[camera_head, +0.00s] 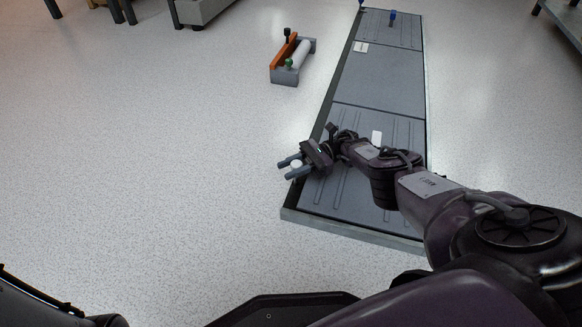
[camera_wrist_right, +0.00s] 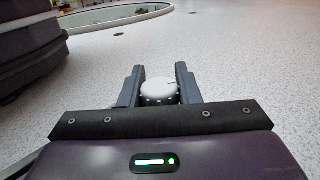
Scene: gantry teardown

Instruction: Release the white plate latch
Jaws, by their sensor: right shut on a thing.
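The white plate latch shows as a small round white knob (camera_head: 296,163) at the left edge of the near plate (camera_head: 345,190). My right gripper (camera_head: 291,168) reaches over the plate from the right, with its two fingers on either side of the knob. In the right wrist view the white knob (camera_wrist_right: 158,91) sits between the fingers (camera_wrist_right: 158,85), and the gripper is shut on it. What lies under the knob is hidden. My left gripper does not show; only dark parts of my body appear at the lower left.
The speckled floor at left is clear.

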